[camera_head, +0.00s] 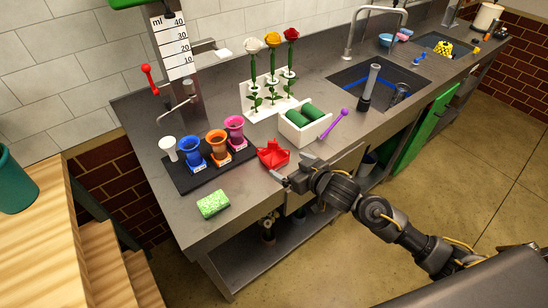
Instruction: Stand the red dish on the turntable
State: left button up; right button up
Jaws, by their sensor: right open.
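A small red dish (272,154) with raised, angular sides sits on the grey metal counter near its front edge, right of the black tray. My right gripper (281,181) reaches in from the right, just in front of the dish at the counter's front edge. Its jaws are open with nothing between them, and a small gap seems to lie between it and the dish. I cannot make out a turntable in this view. My left gripper is not in view.
A black tray (186,183) holds a white cup and blue, orange and pink vases. A green sponge (213,203) lies at the front left. Behind the dish stand a white box (304,127) with green rolls and a flower stand. A purple stick (334,124) lies right.

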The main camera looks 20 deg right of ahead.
aim_at(280, 166)
jog(key=shift+x, duration=0.8)
jog(key=shift+p+x, duration=0.75)
jog(key=shift+x, duration=1.55)
jog(key=shift+w+f, duration=0.1)
jog(key=shift+w, duration=0.2)
jog(key=shift+c, duration=0.3)
grip_shut()
